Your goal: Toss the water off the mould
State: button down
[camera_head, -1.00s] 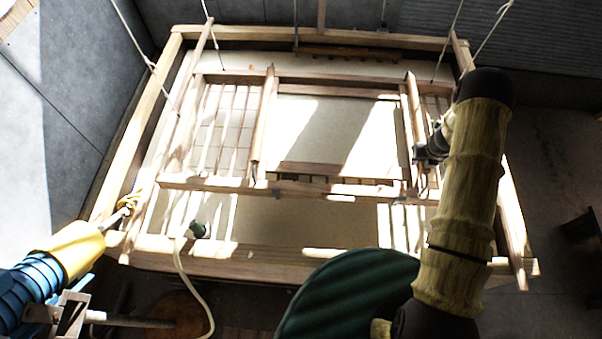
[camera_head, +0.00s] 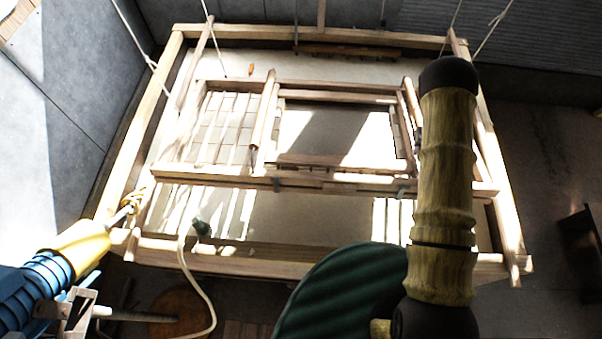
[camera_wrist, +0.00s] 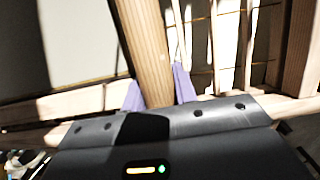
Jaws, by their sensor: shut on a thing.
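My gripper (camera_wrist: 156,78) is shut on a wooden bar of the mould (camera_wrist: 147,45). In the wrist view its purple fingertips press on both sides of the bar. In the head view my arm hides nearly all of the gripper, at the mould's right side. I cannot tell whether water lies on the mould.
The outer wooden frame (camera_head: 215,257) surrounds the mould closely. Cords (camera_head: 135,40) run up from it. A blue and yellow device (camera_head: 80,246) reaches in at the lower left. A pale hose (camera_head: 190,270) hangs over the front edge.

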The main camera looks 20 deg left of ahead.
jog(key=shift+w+r, duration=0.1)
jog(key=shift+r, duration=0.05)
jog(key=f+b, duration=0.1)
jog(key=f+t+b, duration=0.1)
jog(key=b, duration=0.1)
jog(key=shift+s+d, duration=0.15)
jog(key=shift+s, duration=0.15)
jog(key=b, duration=0.2)
jog(key=f+b, duration=0.1)
jog(key=b, duration=0.1)
jog(key=shift+s+f+t, duration=0.15)
jog(key=shift+s+t, duration=0.15)
jog(key=shift+s, duration=0.05)
jog(key=c, duration=1)
grip_release()
jog(key=shift+c, duration=0.2)
jog(key=shift+r, duration=0.2)
jog(key=b+v, duration=0.3)
jog(key=v, duration=1.4)
jog(key=shift+d, duration=0.4)
